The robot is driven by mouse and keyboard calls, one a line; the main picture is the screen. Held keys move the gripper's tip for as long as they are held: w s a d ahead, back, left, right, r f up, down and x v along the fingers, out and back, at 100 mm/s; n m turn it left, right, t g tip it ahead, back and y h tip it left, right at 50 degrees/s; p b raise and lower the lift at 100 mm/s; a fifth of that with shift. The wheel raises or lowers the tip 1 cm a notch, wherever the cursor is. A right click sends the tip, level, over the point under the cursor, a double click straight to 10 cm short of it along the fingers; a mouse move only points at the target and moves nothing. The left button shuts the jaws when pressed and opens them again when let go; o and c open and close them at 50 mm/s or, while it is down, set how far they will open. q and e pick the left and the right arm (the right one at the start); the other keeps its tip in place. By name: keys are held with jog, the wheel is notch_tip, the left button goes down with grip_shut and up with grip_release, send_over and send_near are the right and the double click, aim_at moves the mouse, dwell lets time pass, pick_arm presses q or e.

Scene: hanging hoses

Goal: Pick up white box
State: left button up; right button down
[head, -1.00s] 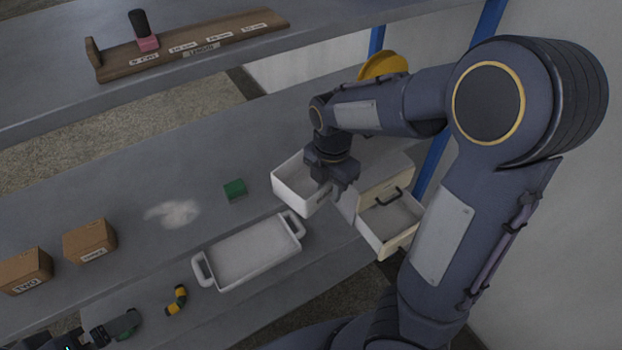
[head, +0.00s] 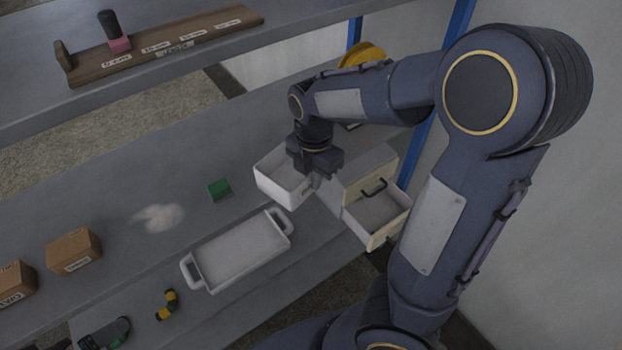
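The white box (head: 271,185) is an open-topped bin standing upright on the grey shelf, left of the small drawer cabinet. My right gripper (head: 320,169) points down at the box's right end, over or beside its rim. The gripper body hides that end of the box. Its fingertips are not clear, so I cannot tell whether it touches the box or how wide it is open. My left gripper cannot be made out in the head view.
A white handled tray (head: 238,252) lies in front of the box. A green block (head: 219,190) is to its left. The cabinet's open drawer (head: 377,213) juts out at the right. Brown cartons (head: 73,250) stand at the left. An upper shelf (head: 190,62) hangs behind.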

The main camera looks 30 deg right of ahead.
jog(key=s+d+r, duration=0.2)
jog(key=s+r, duration=0.9)
jog(key=s, duration=0.3)
jog(key=shift+r, duration=0.35)
